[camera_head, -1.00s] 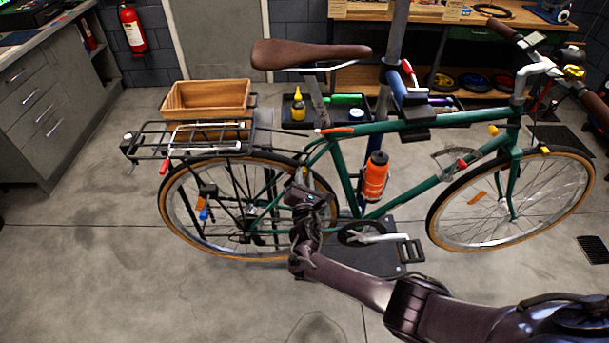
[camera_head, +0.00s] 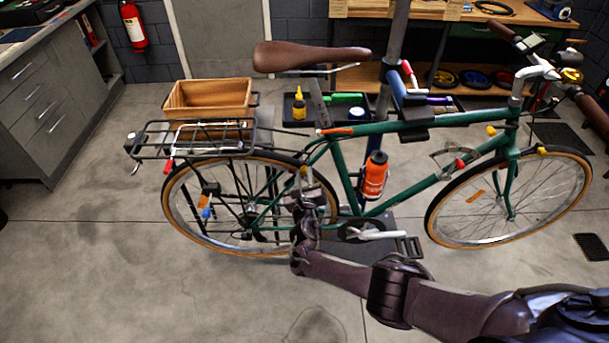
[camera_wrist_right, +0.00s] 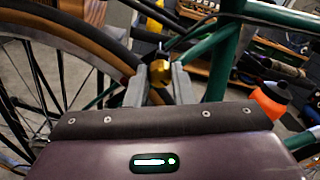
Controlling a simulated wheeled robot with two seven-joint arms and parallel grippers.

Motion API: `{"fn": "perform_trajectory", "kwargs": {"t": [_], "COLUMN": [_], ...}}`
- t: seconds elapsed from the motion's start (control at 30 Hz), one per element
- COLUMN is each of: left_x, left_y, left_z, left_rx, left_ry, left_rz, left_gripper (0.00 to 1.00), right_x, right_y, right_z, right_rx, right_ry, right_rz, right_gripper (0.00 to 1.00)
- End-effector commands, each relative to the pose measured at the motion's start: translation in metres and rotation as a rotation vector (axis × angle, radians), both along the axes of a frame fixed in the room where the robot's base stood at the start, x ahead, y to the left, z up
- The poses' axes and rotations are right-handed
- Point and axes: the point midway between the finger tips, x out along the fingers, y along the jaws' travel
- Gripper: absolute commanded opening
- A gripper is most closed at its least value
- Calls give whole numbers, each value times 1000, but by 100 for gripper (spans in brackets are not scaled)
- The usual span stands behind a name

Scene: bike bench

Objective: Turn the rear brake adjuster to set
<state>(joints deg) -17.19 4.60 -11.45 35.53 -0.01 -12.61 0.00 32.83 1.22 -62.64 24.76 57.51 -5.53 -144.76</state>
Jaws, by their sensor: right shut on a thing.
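The rear brake adjuster is a small gold knob (camera_wrist_right: 159,72) between the fingers in the right wrist view, beside the rear tyre and the green frame. It also shows as a tiny yellow spot (camera_head: 304,170) in the head view. My right gripper (camera_wrist_right: 158,86) is shut on it, one grey finger on each side. In the head view, the right gripper (camera_head: 305,178) is upright in front of the rear wheel, behind the seat tube. The adjuster's underside is hidden by the gripper. My left gripper is not in view.
The green bicycle (camera_head: 345,175) is held on a stand. A rear rack (camera_head: 190,150), an orange bottle (camera_head: 375,178) and a pedal (camera_head: 409,247) are near my right arm. A wooden box (camera_head: 208,98) stands behind the rack. The floor at the front left is clear.

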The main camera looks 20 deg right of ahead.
Motion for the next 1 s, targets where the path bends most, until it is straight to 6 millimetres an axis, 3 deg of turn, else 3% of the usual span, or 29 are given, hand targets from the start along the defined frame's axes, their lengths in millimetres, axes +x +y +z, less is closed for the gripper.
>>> {"fn": "perform_trajectory", "kwargs": {"t": [1.0], "left_x": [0], "left_y": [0], "left_z": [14], "left_rx": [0], "left_ry": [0], "left_rz": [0], "left_gripper": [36], "right_x": [-1], "right_y": [0], "right_z": [-1], "right_rx": [-933], "right_ry": [269], "right_rz": [-1], "right_gripper": [0]}}
